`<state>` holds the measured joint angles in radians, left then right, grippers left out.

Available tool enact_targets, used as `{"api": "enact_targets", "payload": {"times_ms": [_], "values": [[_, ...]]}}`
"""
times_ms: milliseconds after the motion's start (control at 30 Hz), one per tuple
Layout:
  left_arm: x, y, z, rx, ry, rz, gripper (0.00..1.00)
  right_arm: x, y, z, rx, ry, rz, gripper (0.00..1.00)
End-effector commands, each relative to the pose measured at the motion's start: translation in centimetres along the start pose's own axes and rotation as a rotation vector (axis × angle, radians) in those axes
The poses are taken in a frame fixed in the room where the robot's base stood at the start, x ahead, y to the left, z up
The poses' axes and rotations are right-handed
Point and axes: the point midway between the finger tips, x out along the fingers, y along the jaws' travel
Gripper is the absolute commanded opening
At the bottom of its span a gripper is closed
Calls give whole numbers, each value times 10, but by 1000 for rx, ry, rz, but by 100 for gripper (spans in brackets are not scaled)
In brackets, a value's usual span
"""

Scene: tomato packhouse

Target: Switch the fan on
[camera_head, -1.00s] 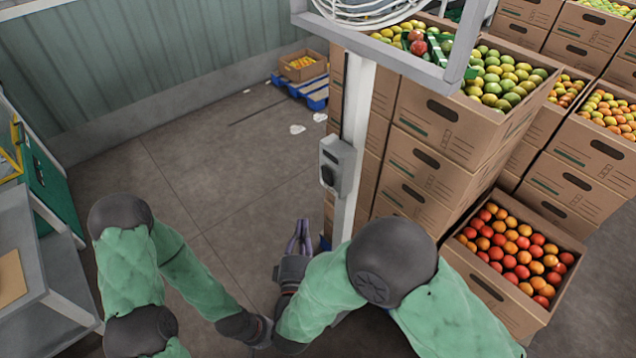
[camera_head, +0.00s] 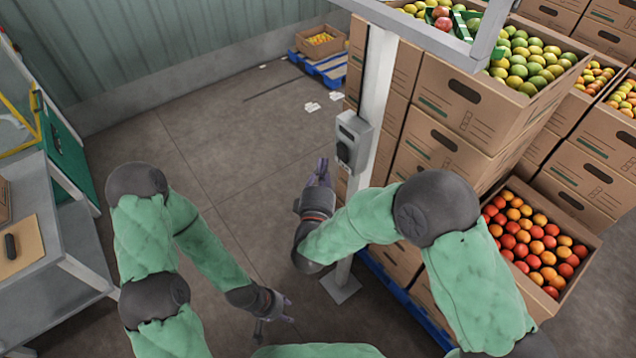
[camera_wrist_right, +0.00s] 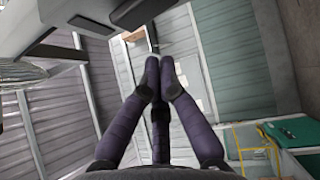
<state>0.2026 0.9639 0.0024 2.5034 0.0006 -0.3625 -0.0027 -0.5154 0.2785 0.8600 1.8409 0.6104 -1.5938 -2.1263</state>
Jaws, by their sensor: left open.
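A grey switch box (camera_head: 352,142) with a dark knob or socket on its front is fixed to a pale upright post (camera_head: 377,85). In the head view the fan is out of frame; only its grey frame (camera_head: 425,36) shows at the top. A wire-ribbed edge at the left of the right wrist view looks like the fan's guard (camera_wrist_right: 22,72). My right gripper (camera_head: 322,168) is just left of and below the switch box, apart from it as far as I can tell. Its fingertips (camera_wrist_right: 160,65) are together and hold nothing. My left gripper (camera_head: 284,308) is low, open and empty.
Stacked cartons of fruit (camera_head: 470,100) stand close behind and right of the post. An open carton of red tomatoes (camera_head: 505,190) is at the right. A grey table (camera_head: 60,250) is at the left. The floor (camera_head: 225,140) between is clear, with small white scraps.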

Motion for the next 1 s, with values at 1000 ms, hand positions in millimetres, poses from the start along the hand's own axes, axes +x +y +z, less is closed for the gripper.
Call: {"api": "enact_targets", "payload": {"times_ms": [1000], "values": [[-24, 8, 1, 0, 0, 0, 48, 28, 9, 30, 88, 0, -88, 0]]}}
